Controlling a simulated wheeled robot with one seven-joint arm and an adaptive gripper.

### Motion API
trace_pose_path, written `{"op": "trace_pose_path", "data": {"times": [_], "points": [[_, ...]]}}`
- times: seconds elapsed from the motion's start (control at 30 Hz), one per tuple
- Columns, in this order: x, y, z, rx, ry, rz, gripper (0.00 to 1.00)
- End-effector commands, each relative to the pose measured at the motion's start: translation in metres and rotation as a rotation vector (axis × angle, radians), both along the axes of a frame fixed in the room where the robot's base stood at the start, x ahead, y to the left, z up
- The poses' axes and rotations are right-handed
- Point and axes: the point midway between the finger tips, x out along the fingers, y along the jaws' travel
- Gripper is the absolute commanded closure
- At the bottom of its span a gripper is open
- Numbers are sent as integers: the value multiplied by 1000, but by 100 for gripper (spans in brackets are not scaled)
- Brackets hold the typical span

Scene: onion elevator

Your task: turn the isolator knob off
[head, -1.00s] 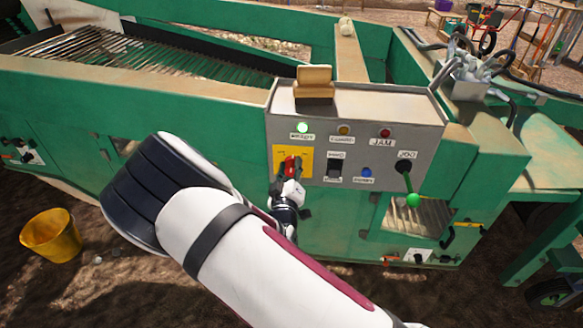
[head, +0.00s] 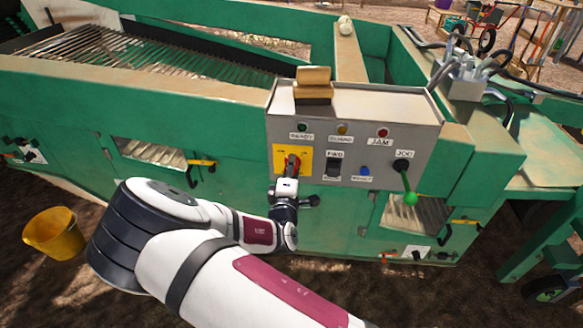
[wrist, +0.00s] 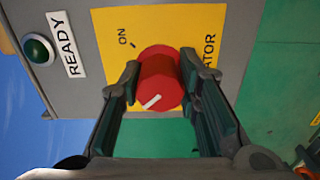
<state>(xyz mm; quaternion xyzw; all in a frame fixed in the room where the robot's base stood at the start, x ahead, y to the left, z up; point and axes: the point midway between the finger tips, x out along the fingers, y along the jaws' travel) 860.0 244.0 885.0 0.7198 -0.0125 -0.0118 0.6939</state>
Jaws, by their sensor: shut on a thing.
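The red isolator knob (wrist: 158,82) sits on a yellow plate (wrist: 112,35) on the grey control panel (head: 400,135). The word ON and part of the word ISOLATOR show on the plate in the wrist view. My gripper (wrist: 158,90) is shut on the knob, one finger on each side. The knob's white pointer line aims away from the ON mark. In the head view my gripper (head: 289,172) covers part of the knob (head: 292,160). The READY lamp (head: 302,127) is dark green and looks unlit; it also shows in the wrist view (wrist: 38,48).
The panel also carries a GUARD lamp (head: 342,129), a JAM lamp (head: 383,132), a black FWD switch (head: 333,168), a blue button (head: 365,171) and a green-tipped JOG lever (head: 410,198). A yellow bucket (head: 54,233) stands on the ground at left.

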Motion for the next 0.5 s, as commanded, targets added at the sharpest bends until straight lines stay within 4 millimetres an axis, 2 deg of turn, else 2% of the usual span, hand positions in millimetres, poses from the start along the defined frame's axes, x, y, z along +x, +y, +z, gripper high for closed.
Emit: {"op": "trace_pose_path", "data": {"times": [0.5], "points": [[-1,1,-1,-54,4,2,97]]}}
